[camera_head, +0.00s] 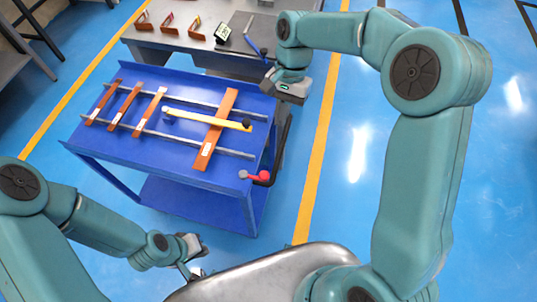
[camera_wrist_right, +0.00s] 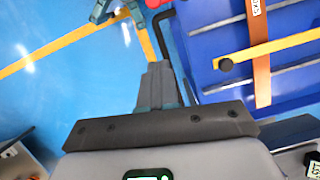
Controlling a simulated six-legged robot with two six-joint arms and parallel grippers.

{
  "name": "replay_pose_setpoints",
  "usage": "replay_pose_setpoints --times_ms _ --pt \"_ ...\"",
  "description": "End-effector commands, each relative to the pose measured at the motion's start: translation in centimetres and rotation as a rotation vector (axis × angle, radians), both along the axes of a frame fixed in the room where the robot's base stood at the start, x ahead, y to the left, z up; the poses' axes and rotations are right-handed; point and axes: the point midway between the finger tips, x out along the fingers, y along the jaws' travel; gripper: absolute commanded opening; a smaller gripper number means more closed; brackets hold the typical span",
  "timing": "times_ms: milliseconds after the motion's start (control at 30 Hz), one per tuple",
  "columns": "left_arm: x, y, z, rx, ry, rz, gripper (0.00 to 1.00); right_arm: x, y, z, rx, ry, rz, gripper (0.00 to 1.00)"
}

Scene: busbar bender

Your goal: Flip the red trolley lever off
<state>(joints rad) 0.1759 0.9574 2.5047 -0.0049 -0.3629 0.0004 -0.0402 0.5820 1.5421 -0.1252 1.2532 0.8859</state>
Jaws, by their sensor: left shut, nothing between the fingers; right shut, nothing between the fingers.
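The red lever (camera_head: 254,176) sits at the near right corner of the blue trolley (camera_head: 190,172), beside a black handle bar (camera_head: 284,145). A bit of red from it also shows at the top edge of the right wrist view (camera_wrist_right: 155,3). My right gripper (camera_wrist_right: 158,75) is shut and empty, above the trolley's far right corner. In the head view, its fingers are mostly hidden under the wrist. My left gripper (camera_head: 193,270) is shut and empty, low in front of the trolley's near side. Both grippers are apart from the lever.
A grey workbench (camera_head: 180,40) with small bent pieces stands behind. The blue floor (camera_head: 350,200) to the right is clear.

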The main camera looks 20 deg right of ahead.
Motion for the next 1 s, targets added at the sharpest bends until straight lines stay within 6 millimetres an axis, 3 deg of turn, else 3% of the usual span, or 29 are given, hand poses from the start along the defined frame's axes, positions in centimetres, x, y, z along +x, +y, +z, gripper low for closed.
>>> replay_pose_setpoints --times_ms 167,567,800,1000 --pt "0.0 0.0 0.1 0.000 0.000 0.000 0.00 -0.3 0.4 -1.4 -0.001 0.005 0.001 0.00" --pt "0.0 0.0 1.1 0.000 0.000 0.000 0.00 -2.0 2.2 -9.3 0.000 0.007 0.002 0.00" --pt "0.0 0.0 2.0 0.000 0.000 0.000 0.00 -4.1 4.4 -9.8 0.000 0.002 0.003 0.00" --pt "0.0 0.0 2.1 0.000 0.000 0.000 0.00 -4.7 4.9 -10.1 0.000 0.001 0.000 0.00"
